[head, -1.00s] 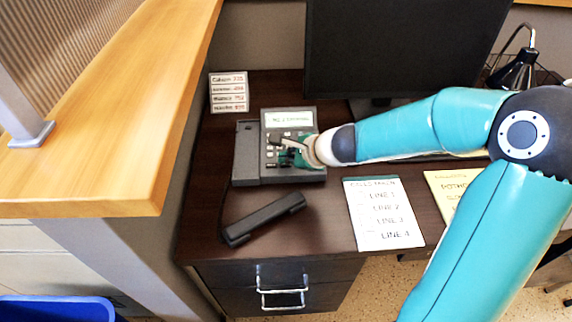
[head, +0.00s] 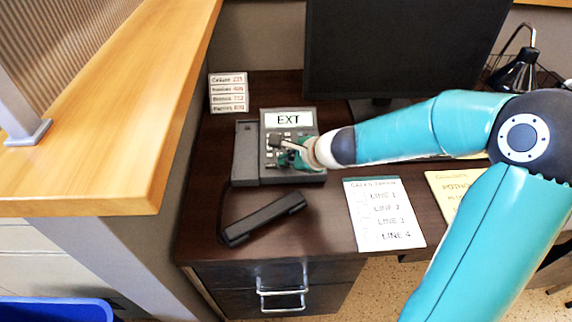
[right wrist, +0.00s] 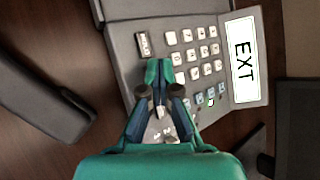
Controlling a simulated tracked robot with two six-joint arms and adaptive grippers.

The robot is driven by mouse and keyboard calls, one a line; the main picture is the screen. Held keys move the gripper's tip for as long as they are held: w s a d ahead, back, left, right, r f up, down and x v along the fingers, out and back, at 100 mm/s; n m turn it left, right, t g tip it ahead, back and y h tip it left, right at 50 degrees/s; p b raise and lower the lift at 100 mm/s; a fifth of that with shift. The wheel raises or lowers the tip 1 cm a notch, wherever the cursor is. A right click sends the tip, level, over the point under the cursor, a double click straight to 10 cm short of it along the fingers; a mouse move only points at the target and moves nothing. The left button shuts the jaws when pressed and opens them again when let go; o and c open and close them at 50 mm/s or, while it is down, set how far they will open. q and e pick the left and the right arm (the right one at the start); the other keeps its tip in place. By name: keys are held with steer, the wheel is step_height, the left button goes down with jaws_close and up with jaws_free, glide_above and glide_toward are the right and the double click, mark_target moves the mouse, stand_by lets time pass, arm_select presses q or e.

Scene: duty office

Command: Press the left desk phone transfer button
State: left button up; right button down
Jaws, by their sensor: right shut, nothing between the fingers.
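The grey desk phone (head: 246,150) stands on the dark desk, and its screen (head: 288,119) reads "EXT". Its handset (head: 263,219) lies off the cradle on the desk in front. My right gripper (head: 280,148) is shut and empty, its fingers over the phone's keypad. In the right wrist view, the shut fingertips (right wrist: 159,66) are over the lower part of the phone (right wrist: 122,44), beside the number keys (right wrist: 186,55) and a wide key marked HOLD (right wrist: 143,42). Contact with a button cannot be told. The fingers hide some buttons. My left gripper is not in view.
A white LINE list (head: 384,214) and a yellow sheet (head: 438,188) lie right of the phone. An extension card (head: 228,92) stands behind it. A dark monitor (head: 400,50) is at the back. A wooden counter (head: 110,140) borders the left.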

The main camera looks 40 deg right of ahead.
mark_target(287, 167)
stand_by(0.3)
steer(key=shift+r+p, duration=0.8)
steer(key=shift+p, duration=0.05)
step_height(287, 167, up, 5)
steer(key=p, duration=0.5)
stand_by(3.5)
